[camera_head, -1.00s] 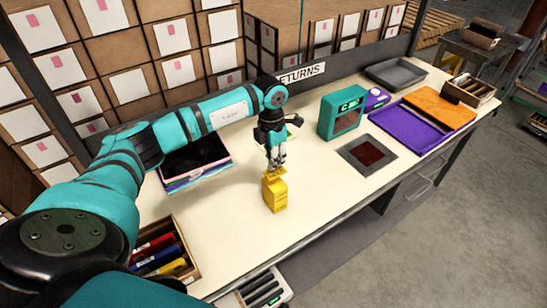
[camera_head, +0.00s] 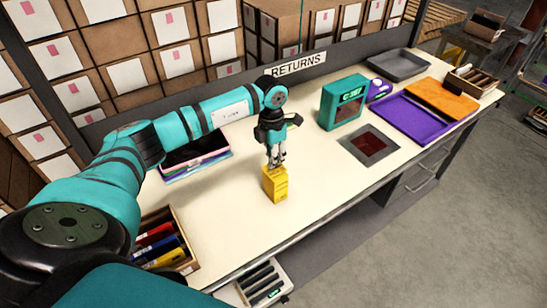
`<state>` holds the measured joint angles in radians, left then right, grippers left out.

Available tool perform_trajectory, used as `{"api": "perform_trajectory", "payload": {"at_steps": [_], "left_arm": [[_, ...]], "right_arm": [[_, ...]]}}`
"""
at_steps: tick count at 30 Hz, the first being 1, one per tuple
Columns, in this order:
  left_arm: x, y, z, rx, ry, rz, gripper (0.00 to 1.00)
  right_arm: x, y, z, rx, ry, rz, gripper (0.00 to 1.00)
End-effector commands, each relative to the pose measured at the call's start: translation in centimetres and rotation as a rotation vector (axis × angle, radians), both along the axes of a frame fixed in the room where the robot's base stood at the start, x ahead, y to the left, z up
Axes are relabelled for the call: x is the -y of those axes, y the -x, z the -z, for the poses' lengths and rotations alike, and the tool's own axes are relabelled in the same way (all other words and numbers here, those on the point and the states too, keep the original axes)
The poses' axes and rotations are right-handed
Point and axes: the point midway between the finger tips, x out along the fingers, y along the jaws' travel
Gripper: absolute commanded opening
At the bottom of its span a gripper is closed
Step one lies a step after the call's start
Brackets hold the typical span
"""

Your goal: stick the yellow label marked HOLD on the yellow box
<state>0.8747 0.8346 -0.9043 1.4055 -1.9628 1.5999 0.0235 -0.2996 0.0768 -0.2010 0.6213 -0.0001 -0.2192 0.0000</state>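The yellow box (camera_head: 275,188) stands upright on the cream table, near its front middle. My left gripper (camera_head: 275,163) points down at the top of the box, with its fingertips at or just above the top face. The fingers look close together, but the view is too small to tell if they are shut or hold anything. I cannot make out the yellow HOLD label apart from the box. My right gripper is not in view.
A teal device (camera_head: 342,102) with a display stands right of the box, behind a dark red-grey plate (camera_head: 369,144). A purple tray (camera_head: 412,118) lies further right. A pink-edged tray (camera_head: 196,155) and a wooden box of coloured items (camera_head: 162,242) are left. Table around the box is clear.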

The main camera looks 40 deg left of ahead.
Motion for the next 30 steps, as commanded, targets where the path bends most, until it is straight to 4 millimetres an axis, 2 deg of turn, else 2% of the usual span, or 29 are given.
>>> {"api": "perform_trajectory", "payload": {"at_steps": [26,30], "left_arm": [[-0.02,0.03,0.52,-0.001,0.000,0.000,0.00],[-0.01,0.03,0.53,-0.001,0.000,0.000,0.18]], "right_arm": [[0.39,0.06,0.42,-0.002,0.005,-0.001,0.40],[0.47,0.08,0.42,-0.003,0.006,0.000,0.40]]}}
